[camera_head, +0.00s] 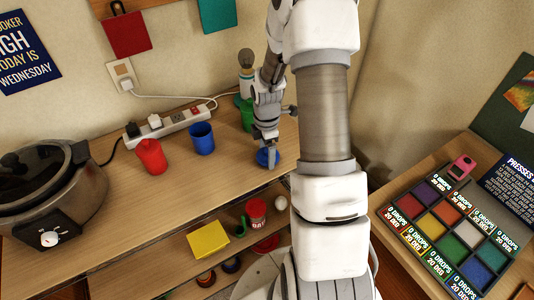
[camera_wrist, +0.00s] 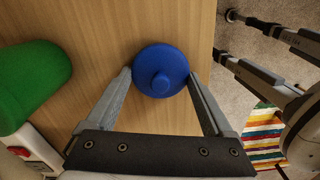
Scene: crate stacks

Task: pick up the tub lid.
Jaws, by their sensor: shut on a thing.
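The tub lid is a round blue disc with a small knob at its middle. It shows in the wrist view (camera_wrist: 161,60) between my fingers, and in the head view (camera_head: 262,159) at the right end of the wooden counter. My gripper (camera_head: 269,152) points down at it and is shut on it, with one finger on each side of its rim in the wrist view (camera_wrist: 160,78). I cannot tell whether the lid touches the counter or is slightly above it. My fingers cover part of it in the head view.
A green cup (camera_wrist: 32,85) stands left of the lid in the wrist view. A blue cup (camera_head: 202,138), red cup (camera_head: 151,157), power strip (camera_head: 168,126) and cooker (camera_head: 50,195) stand on the counter. A shelf below holds a yellow block (camera_head: 208,240). The counter's edge is close to the lid.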

